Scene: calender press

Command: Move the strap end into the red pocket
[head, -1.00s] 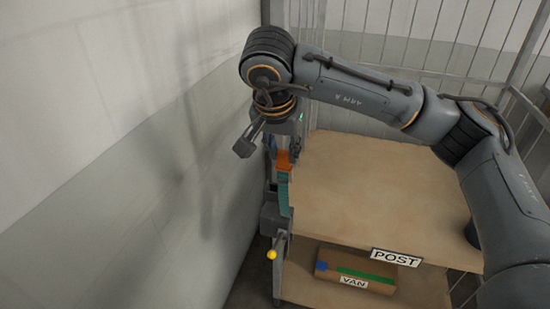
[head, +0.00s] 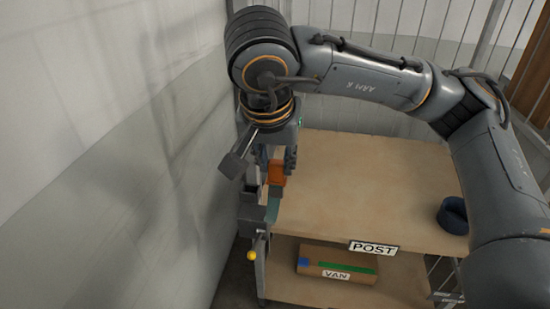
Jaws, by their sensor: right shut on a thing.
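My right gripper (head: 275,160) points down at the left edge of the cart. It is shut on an orange piece (head: 277,174), which looks like the end of the strap. A short teal stretch of strap (head: 272,208) shows just below it, along the grey post. The fingertips are partly hidden by the wrist, so the exact grip is hard to see. I cannot make out a red pocket. My left gripper is not in view.
A cart with a bare wooden top shelf (head: 360,180) stands below my arm. A dark blue ring (head: 452,215) lies at its right. A brown box (head: 335,263) sits on the lower shelf under a POST sign (head: 373,247). A yellow knob (head: 251,256) and the wall are at left.

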